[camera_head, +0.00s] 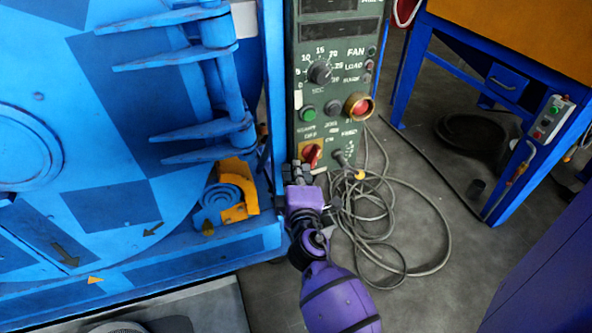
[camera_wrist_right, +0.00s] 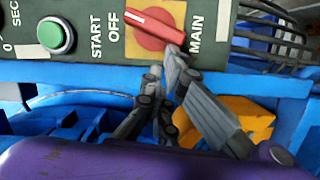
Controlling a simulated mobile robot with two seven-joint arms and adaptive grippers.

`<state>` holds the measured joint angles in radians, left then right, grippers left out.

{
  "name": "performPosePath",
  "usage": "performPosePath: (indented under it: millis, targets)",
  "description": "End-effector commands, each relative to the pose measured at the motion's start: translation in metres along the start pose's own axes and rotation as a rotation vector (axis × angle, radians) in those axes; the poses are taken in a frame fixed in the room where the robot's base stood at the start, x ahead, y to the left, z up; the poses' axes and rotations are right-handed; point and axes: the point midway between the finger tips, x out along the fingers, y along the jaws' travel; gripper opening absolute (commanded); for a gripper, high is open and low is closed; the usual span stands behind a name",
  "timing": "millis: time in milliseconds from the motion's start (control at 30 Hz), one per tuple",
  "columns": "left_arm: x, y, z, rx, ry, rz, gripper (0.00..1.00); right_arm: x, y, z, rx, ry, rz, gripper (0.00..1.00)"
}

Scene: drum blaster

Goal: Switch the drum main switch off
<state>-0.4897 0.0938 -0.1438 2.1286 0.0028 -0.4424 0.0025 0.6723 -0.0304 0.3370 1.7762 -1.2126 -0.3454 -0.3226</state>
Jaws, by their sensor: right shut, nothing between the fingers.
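The main switch is a red rotary knob (camera_head: 312,152) on a yellow plate, low on the green control panel (camera_head: 338,95). In the right wrist view the red knob (camera_wrist_right: 155,27) lies slanted across its yellow plate (camera_wrist_right: 140,46), between the printed words OFF and MAIN. My right gripper (camera_head: 303,168) is just below the knob in the head view. In the wrist view its fingertips (camera_wrist_right: 165,65) are together and empty, close to the knob's MAIN-side end. I cannot tell whether they touch it. My left gripper is not in view.
The green start button (camera_wrist_right: 55,35) sits beside the switch. A red button in a brass ring (camera_head: 358,106) is above right of it. The blue drum machine (camera_head: 110,130) stands left of the panel. Loose cables (camera_head: 400,220) lie on the floor to the right.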

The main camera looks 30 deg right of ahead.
Motion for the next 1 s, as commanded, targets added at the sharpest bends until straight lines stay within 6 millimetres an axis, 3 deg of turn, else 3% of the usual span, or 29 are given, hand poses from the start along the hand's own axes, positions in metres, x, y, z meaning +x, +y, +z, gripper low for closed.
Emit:
performPosePath:
  millis: [1000]
  targets:
    - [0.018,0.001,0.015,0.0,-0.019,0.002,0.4,0.001,-0.009,0.004,-0.145,-0.001,0.036,0.0]
